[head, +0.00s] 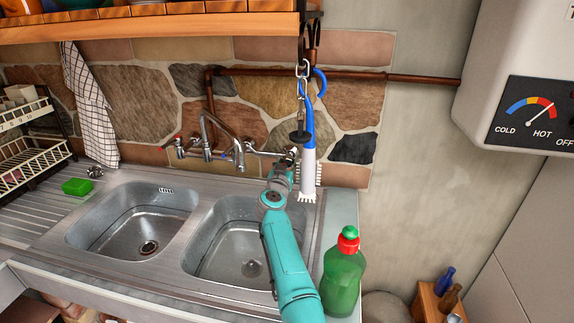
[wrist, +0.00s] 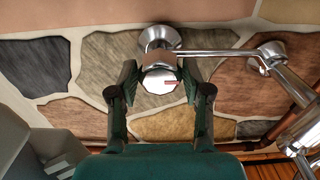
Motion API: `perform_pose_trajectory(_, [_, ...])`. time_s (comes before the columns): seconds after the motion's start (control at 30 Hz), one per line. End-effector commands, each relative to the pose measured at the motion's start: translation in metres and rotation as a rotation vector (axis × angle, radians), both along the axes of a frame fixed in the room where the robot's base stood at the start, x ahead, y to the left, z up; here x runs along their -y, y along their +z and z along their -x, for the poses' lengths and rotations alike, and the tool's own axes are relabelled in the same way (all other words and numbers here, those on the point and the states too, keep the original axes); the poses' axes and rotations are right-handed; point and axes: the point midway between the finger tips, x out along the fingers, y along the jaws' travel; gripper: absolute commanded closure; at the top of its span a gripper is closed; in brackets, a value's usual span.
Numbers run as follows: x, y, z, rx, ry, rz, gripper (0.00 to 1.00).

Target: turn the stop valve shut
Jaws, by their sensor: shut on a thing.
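The stop valve's round chrome knob (wrist: 160,82), with a small red mark on its face, sits at the stone wall in the wrist view. My gripper (wrist: 159,84) is shut on it, with one dark green finger on each side. A chrome wall flange (wrist: 158,37) is beyond the knob, and a chrome pipe (wrist: 215,53) runs from there to the right. In the head view my gripper (head: 287,162) is at the wall, right of the tap, and hides most of the valve.
A brush with a blue handle (head: 309,130) hangs on a chain close to my gripper. A chrome tap (head: 215,135) stands left over the double sink (head: 190,190). A green bottle (head: 342,280) is right of my arm. A copper pipe (head: 350,75) crosses above.

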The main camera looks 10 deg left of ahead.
Motion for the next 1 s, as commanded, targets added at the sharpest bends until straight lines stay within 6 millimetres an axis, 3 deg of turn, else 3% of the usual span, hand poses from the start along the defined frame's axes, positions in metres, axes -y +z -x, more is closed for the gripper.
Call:
perform_pose_trajectory(0.27, [0.000, 0.000, 0.000, 0.000, 0.000, 0.002, 0.86])
perform_pose_trajectory(0.3, [0.000, 0.000, 0.000, 0.000, 0.000, 0.002, 0.49])
perform_pose_trajectory(0.4, [0.000, 0.000, 0.000, 0.000, 0.000, 0.002, 0.27])
perform_pose_trajectory(0.77, [0.000, 0.003, 0.000, 0.001, 0.000, 0.000, 0.27])
perform_pose_trajectory(1.0, [0.000, 0.033, 0.000, 0.004, 0.000, -0.002, 0.27])
